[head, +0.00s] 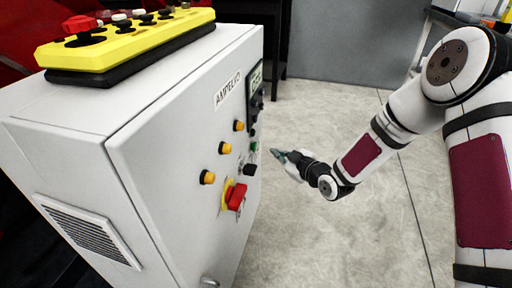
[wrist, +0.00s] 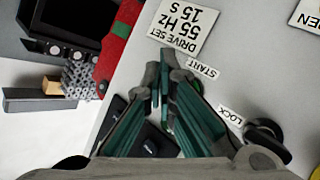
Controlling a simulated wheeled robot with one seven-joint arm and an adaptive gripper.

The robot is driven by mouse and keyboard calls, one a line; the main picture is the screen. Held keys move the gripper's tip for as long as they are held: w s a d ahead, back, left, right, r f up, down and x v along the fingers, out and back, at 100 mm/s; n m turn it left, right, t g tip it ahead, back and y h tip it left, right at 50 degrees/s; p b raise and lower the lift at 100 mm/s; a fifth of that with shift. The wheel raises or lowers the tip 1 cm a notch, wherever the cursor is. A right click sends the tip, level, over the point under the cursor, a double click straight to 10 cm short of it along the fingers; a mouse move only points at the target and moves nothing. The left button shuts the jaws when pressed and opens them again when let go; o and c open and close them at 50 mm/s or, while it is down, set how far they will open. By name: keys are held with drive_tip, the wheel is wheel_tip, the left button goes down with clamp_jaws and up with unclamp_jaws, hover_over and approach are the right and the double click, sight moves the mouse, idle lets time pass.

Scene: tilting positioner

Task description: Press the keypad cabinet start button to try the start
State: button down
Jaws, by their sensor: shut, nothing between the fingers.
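The grey cabinet (head: 180,120) stands at the left in the head view, its front door facing right. A small green button (head: 253,147) is on the door's right side, seen at a steep angle. My gripper (head: 276,153) is in front of it, fingers together and pointing at the door; I cannot tell whether they touch. In the wrist view my gripper (wrist: 160,88) is shut and empty, with its fingertips beside the START label (wrist: 202,67).
A black knob (wrist: 268,138) sits by the LOCK label (wrist: 231,116), right of the fingers. A red switch (head: 236,197) and several amber lamps (head: 207,177) stick out from the door. A yellow control box (head: 130,45) lies on top. Open floor (head: 320,235) lies right of the cabinet.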

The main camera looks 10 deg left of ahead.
drive_tip(key=shift+a+b, duration=0.55)
drive_tip(key=shift+a, duration=1.1)
drive_tip(key=shift+a, duration=0.15)
drive_tip(key=shift+a+b, duration=0.25)
drive_tip(key=shift+b, duration=0.1)
drive_tip(key=shift+a+b, duration=0.3)
drive_tip(key=shift+a, duration=0.2)
idle(0.8)
drive_tip(key=shift+w+d, duration=0.1)
drive_tip(key=shift+d, duration=0.8)
drive_tip(key=shift+d+b, duration=0.4)
drive_tip(key=shift+d, duration=2.1)
